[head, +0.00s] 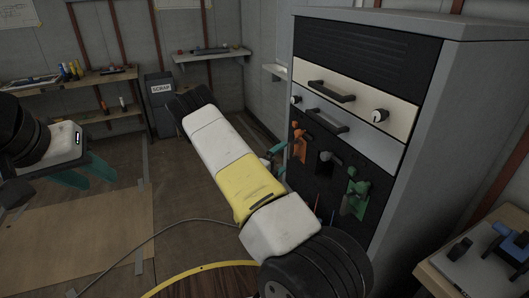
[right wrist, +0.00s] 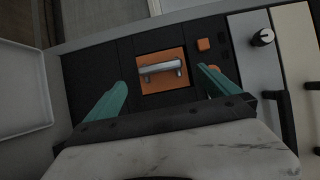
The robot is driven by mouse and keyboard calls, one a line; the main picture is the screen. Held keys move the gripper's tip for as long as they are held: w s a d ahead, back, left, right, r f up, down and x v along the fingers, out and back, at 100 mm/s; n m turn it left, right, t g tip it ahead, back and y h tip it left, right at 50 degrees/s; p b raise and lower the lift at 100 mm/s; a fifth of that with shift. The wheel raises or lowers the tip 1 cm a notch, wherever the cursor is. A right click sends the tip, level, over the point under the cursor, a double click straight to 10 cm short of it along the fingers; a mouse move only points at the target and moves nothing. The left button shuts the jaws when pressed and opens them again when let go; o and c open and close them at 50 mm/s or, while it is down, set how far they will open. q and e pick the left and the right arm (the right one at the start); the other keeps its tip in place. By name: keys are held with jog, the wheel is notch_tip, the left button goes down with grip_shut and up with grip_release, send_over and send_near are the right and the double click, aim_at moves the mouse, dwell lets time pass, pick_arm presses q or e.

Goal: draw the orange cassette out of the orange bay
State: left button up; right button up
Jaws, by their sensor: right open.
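The orange cassette (right wrist: 151,82) has an orange face with a silver bar handle (right wrist: 162,68) and sits in its bay in the dark panel. My right gripper (right wrist: 162,78) is open, with one teal finger on each side of the cassette in the right wrist view. I see no contact with the handle. In the head view my right gripper (head: 276,158) is mostly hidden by its own arm. My left gripper (head: 88,172) is open and empty, far from the cabinet.
A small orange square (right wrist: 203,44) is beside the cassette. A black unit (head: 325,162) and a green unit (head: 357,187) are right of it on the panel. Drawers with bar handles (head: 332,91) are above. A side table (head: 440,284) with a blue object (head: 512,243) stands at right.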

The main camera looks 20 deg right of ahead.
aim_at(290, 152)
jog(key=shift+x, duration=3.65)
jog(key=shift+s+r, duration=0.1)
jog(key=shift+c, duration=0.4)
jog(key=c, duration=2)
jog(key=shift+s+a, duration=0.25)
jog(key=shift+a, duration=2.8)
jog(key=shift+s+a, duration=0.2)
jog(key=shift+a, duration=2.9)
jog(key=shift+s+a, duration=0.25)
jog(key=shift+a, duration=2.8)
jog(key=shift+c, duration=0.2)
jog(key=shift+r, duration=0.1)
